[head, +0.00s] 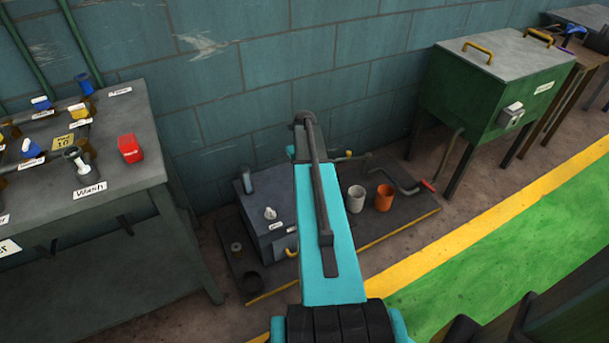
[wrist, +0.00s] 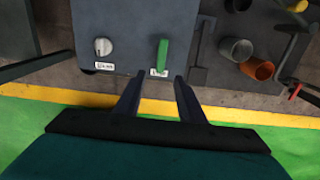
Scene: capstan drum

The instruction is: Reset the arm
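My arm (head: 330,243), teal with a dark cable along it, reaches forward over the low dark platform in the head view; its far end hides the gripper there. In the wrist view my gripper (wrist: 155,88) is open, its two dark fingers apart with nothing between them. The fingers point toward the front edge of a grey box (wrist: 130,20). A white knob (wrist: 102,46) and an upright green lever (wrist: 162,55) are on the box, each with a small label. The lever stands just beyond the fingertips; I cannot tell whether they touch.
The dark platform (head: 425,205) also bears a grey cup (head: 356,198), an orange cup (head: 384,197) and a red-ended crank (head: 427,185). A valve bench (head: 110,210) stands left, a green cabinet (head: 455,90) right.

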